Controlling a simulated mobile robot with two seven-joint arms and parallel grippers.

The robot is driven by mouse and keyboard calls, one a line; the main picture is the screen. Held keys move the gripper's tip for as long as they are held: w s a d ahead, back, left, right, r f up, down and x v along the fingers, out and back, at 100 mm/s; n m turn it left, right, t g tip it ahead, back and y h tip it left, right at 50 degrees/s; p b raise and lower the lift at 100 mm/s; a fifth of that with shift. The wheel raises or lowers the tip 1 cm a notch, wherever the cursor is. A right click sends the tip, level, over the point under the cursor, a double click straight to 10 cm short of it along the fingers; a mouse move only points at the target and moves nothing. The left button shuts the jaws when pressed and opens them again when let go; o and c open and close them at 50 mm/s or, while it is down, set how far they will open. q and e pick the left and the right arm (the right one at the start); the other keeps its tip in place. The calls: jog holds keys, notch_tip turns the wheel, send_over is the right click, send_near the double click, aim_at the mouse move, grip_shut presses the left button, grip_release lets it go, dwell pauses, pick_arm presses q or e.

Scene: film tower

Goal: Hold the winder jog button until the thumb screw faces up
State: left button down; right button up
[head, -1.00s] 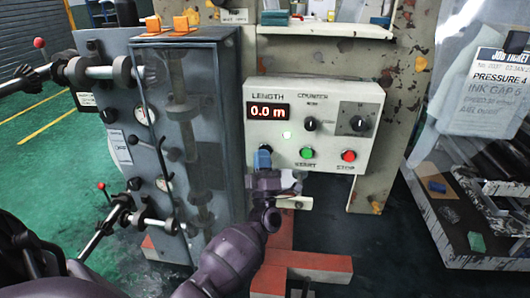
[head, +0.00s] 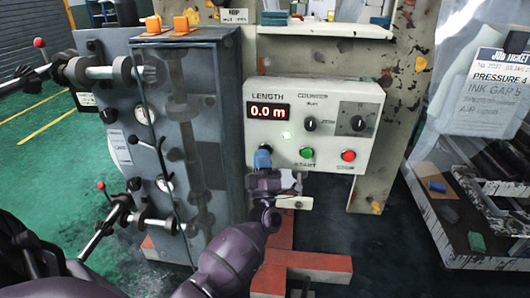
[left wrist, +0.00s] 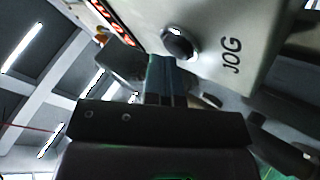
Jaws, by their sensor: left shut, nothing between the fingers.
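A cream control box (head: 262,92) carries a LENGTH display (head: 269,112) that reads 0.0 m. In the left wrist view a dark round button (left wrist: 179,44) sits beside the word JOG on this box. My left gripper (head: 263,158) is shut and empty at the box's lower left corner, its bluish fingertips hiding the jog button from the head view. In the left wrist view the gripper (left wrist: 164,62) has its tips right by the button. I cannot tell whether they touch or press it. I cannot make out the thumb screw. My right gripper is not in view.
A green button (head: 306,153) and a red button (head: 348,155) sit right of the gripper, below a black knob (head: 309,124). A grey cabinet (head: 115,125) with levers and shafts stands close on the left. A job ticket (head: 490,90) hangs at the right.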

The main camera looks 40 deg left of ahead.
pick_arm(q)
jog(key=shift+s+d+p, duration=0.3)
jog(key=shift+s+d, duration=0.15)
jog(key=shift+s, duration=0.35)
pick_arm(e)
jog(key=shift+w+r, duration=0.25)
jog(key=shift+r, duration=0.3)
pick_arm(q)
jog(key=s+d, duration=0.1)
jog(key=s+p, duration=0.1)
jog(key=s+d, duration=0.1)
jog(key=s, duration=0.1)
jog(key=shift+s+d+p, duration=0.1)
jog(key=shift+d+p, duration=0.2)
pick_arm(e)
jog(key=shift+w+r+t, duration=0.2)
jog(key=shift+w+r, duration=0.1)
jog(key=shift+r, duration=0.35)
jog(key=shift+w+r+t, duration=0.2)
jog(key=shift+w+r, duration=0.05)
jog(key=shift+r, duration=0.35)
pick_arm(q)
jog(key=shift+f, duration=0.1)
